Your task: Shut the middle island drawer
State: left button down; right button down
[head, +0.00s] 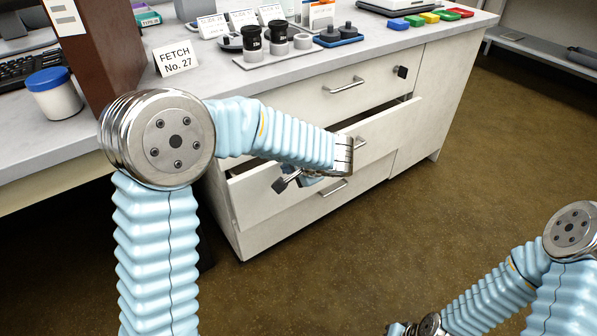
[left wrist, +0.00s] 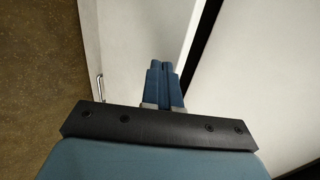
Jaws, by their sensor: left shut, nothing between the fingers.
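The middle island drawer (head: 392,127) stands partly open in the white island, its front jutting out past the top drawer and a dark gap showing behind its upper edge. My left arm crosses in front and hides part of it. My left gripper (head: 297,181) is at the drawer front, partly hidden by my wrist. In the left wrist view its blue fingers (left wrist: 161,68) are together and empty, over the white drawer front (left wrist: 130,45) near its edge; I cannot tell whether they touch. My right gripper (head: 400,328) is cut off at the bottom edge, its fingers unclear.
The top drawer (head: 300,104) is shut, and the bottom drawer (head: 300,207) lies below. The grey counter (head: 215,85) holds a FETCH sign (head: 176,58), black eyepieces and coloured blocks. A brown panel (head: 100,50) stands at left. The brown floor (head: 480,150) is clear at right.

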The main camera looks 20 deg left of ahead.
pick_arm(q)
jog(key=shift+w+a, duration=0.2)
jog(key=shift+a, duration=0.1)
jog(key=w+a+b, duration=0.2)
jog(key=w+a, duration=0.1)
jog(key=shift+a+f, duration=0.1)
jog(key=shift+a, duration=0.2)
jog(key=shift+a+r, duration=0.25)
jog(key=shift+w, duration=0.1)
